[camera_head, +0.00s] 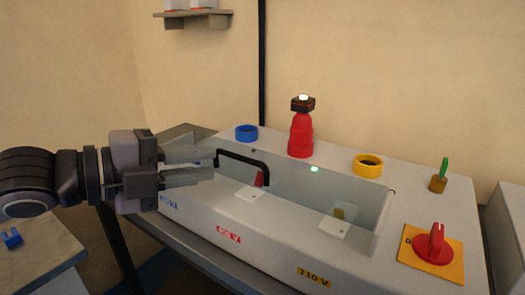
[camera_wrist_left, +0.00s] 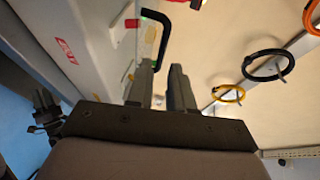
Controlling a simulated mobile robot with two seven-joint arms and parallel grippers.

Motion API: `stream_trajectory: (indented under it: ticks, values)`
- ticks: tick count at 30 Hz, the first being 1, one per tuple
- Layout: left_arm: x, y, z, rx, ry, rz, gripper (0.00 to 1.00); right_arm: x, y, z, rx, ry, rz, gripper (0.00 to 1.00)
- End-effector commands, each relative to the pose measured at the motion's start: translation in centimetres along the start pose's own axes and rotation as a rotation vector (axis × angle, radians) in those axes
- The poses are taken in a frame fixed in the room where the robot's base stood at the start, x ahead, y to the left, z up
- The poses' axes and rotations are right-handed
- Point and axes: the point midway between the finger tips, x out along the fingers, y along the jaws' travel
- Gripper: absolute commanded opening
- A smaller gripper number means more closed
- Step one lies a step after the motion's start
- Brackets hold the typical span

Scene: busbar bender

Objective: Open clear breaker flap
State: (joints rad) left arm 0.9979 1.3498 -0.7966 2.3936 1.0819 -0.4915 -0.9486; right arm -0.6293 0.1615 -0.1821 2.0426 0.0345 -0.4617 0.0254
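The clear breaker flap (camera_head: 330,182) is a see-through panel over the recess of the grey machine. It looks closed, though its edges are hard to make out. Its black bar handle (camera_head: 243,159) stands at the left; the handle also shows in the left wrist view (camera_wrist_left: 163,30). My left gripper (camera_head: 213,163) is open, with a gap between its fingers, and its tips are close to the handle's left end. In the left wrist view the handle lies ahead of the fingers, and nothing is clearly between them. I cannot tell whether a finger touches it.
A red bottle-shaped part (camera_head: 301,135), a blue ring (camera_head: 246,133) and a yellow ring (camera_head: 368,164) stand along the machine's back. A red rotary switch (camera_head: 436,244) and a green-tipped pin (camera_head: 443,168) are at the right. Red and yellow breaker levers show through the flap.

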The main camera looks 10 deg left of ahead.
Motion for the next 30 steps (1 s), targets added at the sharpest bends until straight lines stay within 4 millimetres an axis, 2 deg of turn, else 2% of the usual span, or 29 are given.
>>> stream_trajectory:
  ticks: [8, 21, 30]
  values:
    - [0.8, 0.0, 0.0, 0.002, 0.002, -0.002, 0.21, 0.0, -0.2, 0.2, 0.006, -0.002, -0.002, 0.43]
    - [5.4, -0.1, -0.1, 0.001, 0.003, -0.003, 0.21, 0.1, -0.5, 1.1, 0.016, -0.012, -0.005, 0.43]
    - [7.0, -0.1, 0.0, 0.002, 0.0, -0.002, 0.21, 0.3, -0.4, 0.9, 0.015, -0.007, -0.004, 0.43]
